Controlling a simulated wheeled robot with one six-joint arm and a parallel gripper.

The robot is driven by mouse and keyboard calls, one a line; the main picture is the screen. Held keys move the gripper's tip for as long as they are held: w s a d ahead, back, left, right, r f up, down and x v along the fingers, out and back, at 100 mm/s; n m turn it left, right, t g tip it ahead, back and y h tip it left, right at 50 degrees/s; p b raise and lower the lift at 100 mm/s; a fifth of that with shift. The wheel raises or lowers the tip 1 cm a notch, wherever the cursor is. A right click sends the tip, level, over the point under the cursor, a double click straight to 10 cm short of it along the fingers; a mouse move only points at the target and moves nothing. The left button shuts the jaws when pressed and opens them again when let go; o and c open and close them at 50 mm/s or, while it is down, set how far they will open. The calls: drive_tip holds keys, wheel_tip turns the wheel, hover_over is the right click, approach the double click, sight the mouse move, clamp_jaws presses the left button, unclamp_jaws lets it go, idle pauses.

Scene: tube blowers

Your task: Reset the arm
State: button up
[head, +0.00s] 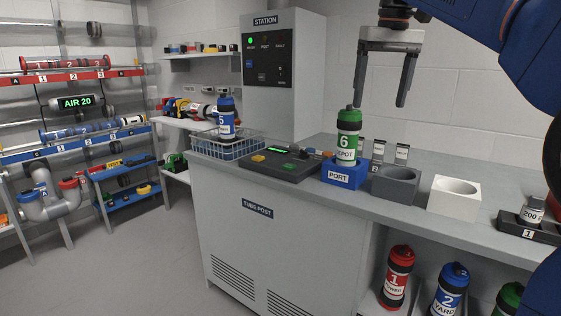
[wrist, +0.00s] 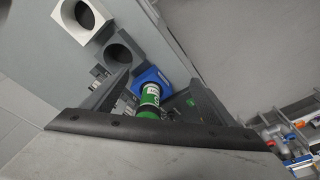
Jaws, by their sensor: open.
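My gripper (head: 386,92) hangs from my blue arm at the upper right of the head view, above the counter. Its two grey fingers point down, are spread apart and hold nothing. A green carrier marked 6 and DEPOT (head: 348,138) stands upright in the blue PORT block (head: 345,174), below the gripper and a little to its left. In the wrist view the green carrier (wrist: 149,101) shows between the fingers, beyond their tips, with the blue block (wrist: 153,76) around its far end.
On the counter (head: 440,222) stand a grey holder (head: 395,185) and a white holder (head: 453,197), both empty. A wire basket (head: 226,148) holds a blue carrier (head: 227,117). Several carriers stand on the shelf below. A STATION cabinet (head: 283,75) rises at the back.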

drive_tip(key=s+d+f+t, duration=0.1)
drive_tip(key=s+f, duration=0.8)
drive_tip(key=f, duration=0.4)
drive_tip(key=s+d+f+m+t, duration=0.1)
drive_tip(key=s+d+f, duration=0.1)
drive_tip(key=s+f, duration=0.8)
drive_tip(key=s+d+f+t, duration=0.1)
drive_tip(key=s+d+f, duration=0.1)
drive_tip(key=s+f, duration=0.8)
wheel_tip(320, 180, down, 7)
drive_tip(key=shift+d+f+m, duration=0.1)
drive_tip(key=shift+d+m, duration=0.15)
drive_tip(key=shift+m, duration=0.05)
